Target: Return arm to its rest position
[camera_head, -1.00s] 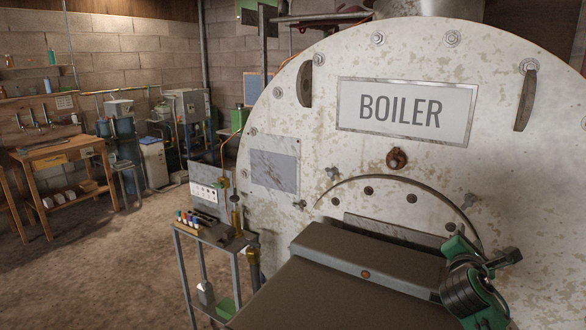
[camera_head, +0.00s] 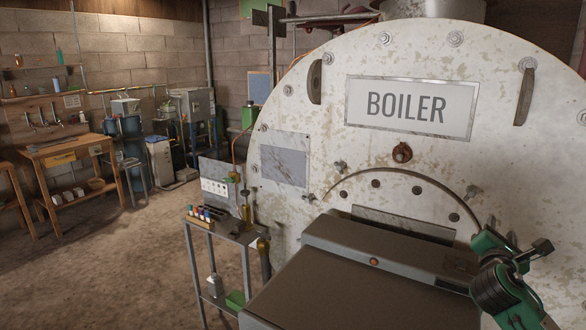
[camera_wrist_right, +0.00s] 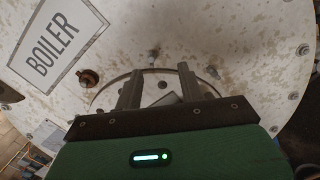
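My right arm comes in at the lower right of the head view. Its green and black right gripper (camera_head: 525,250) is in front of the boiler's (camera_head: 345,125) lower right face. In the right wrist view the two dark fingers of the right gripper (camera_wrist_right: 158,78) stand apart with nothing between them. They point at the pale boiler face (camera_wrist_right: 215,35), and I see no contact. My left arm and gripper are not in view.
A small metal stand (camera_head: 225,238) with coloured vials stands left of the boiler. Stubs and a round rusty fitting (camera_head: 402,152) stick out of the boiler face. A wooden workbench (camera_head: 75,150) is at the far left. The floor (camera_head: 135,265) between is clear.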

